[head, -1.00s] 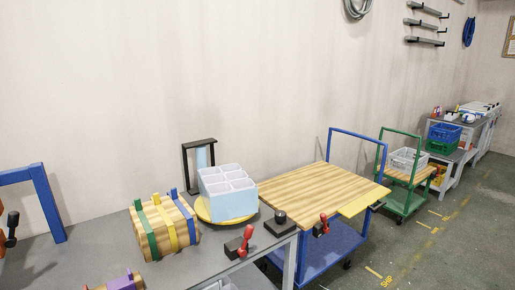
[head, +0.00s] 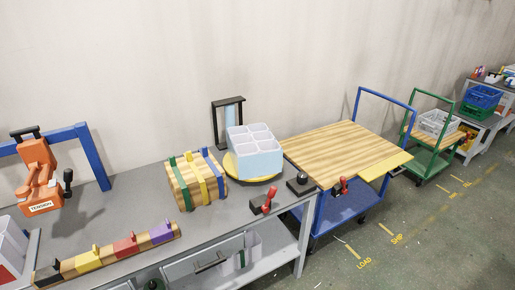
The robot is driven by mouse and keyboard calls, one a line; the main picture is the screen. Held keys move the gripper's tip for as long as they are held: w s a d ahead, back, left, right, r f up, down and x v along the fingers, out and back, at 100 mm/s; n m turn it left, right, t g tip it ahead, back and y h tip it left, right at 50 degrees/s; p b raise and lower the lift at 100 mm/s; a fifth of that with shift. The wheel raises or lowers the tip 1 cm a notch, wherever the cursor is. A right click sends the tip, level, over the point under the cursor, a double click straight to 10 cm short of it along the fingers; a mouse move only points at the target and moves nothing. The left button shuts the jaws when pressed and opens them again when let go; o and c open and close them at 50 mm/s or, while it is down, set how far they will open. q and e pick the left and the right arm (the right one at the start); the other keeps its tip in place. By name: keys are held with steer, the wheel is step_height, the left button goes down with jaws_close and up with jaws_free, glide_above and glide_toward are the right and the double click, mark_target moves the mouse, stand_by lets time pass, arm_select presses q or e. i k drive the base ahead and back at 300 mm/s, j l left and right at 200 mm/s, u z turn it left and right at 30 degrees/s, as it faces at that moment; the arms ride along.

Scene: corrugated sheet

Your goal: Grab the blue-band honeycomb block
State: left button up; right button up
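A pale block with open cells on top and light-blue sides (head: 258,162) stands upright on a round yellow plate (head: 231,170) at the back right of the grey table. Left of it, a wooden block (head: 182,190) carries green, yellow and blue (head: 212,176) bands. I cannot tell from this view whether a separate blue band circles the celled block. Neither of my grippers shows in the head view.
The grey table (head: 225,222) has bare room in front of the blocks. A wooden rack with black, yellow, red and purple pieces (head: 161,231) lies at its front left. An orange tool (head: 37,175) stands behind it. A wood-topped blue cart (head: 345,150) adjoins on the right.

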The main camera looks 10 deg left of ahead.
mark_target(253, 149)
steer(key=i+l+u, duration=1.25)
steer(key=l+u, duration=0.2)
steer(key=l, duration=0.15)
